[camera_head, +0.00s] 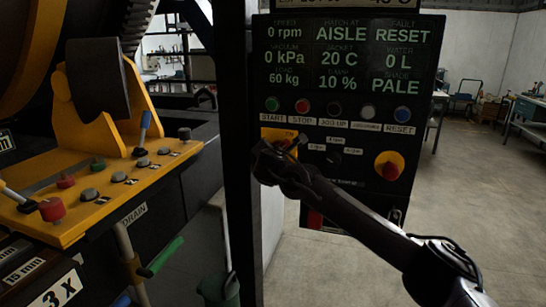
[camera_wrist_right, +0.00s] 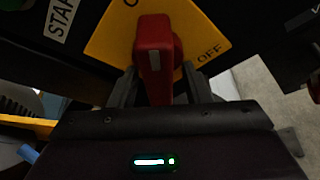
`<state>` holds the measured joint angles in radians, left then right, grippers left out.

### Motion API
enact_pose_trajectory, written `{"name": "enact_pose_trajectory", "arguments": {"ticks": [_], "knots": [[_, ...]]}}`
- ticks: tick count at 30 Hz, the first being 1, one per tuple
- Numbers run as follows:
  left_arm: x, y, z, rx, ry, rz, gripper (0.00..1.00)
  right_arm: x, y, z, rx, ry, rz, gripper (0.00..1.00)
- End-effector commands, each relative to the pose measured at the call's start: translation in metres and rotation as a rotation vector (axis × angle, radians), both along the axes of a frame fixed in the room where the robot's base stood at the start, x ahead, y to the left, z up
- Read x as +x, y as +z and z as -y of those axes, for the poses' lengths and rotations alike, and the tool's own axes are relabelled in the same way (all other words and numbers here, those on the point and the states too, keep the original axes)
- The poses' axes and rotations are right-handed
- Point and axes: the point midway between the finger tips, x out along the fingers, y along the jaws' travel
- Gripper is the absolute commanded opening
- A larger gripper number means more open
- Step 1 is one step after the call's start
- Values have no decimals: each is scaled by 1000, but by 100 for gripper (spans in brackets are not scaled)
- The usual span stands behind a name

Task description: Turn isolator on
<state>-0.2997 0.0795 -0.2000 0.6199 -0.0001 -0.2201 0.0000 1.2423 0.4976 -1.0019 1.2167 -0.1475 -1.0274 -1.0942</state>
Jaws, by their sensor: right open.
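The isolator is a red rotary handle (camera_wrist_right: 153,55) with a pale stripe on a yellow plate (camera_wrist_right: 112,40), marked OFF at the right and a partly cut-off word starting with O at the top. In the wrist view the handle stands roughly upright, its striped end downward. My right gripper (camera_wrist_right: 158,82) is open, with one finger on each side of the handle's lower end; I cannot tell if they touch it. In the head view the yellow plate (camera_head: 272,132) shows below the START button, and my right gripper (camera_head: 288,150) hides most of the handle. My left gripper is not in view.
The black control panel (camera_head: 340,105) has a lit display, a row of buttons and a red emergency knob (camera_head: 389,166) on yellow at the right. A yellow lever console (camera_head: 110,190) stands at the left, beside a dark post (camera_head: 238,100). Open floor lies at the right.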

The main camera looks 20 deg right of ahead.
Motion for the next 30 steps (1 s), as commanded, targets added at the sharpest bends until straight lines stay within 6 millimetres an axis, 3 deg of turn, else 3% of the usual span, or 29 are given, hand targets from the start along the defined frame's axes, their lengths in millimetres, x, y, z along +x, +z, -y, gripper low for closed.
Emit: {"name": "enact_pose_trajectory", "arguments": {"ticks": [15, 30], "knots": [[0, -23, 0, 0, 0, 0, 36, -61, 15, -20, 0, 2, -1, 44], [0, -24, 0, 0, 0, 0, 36, -72, 15, -25, 9, 2, -7, 44]]}}
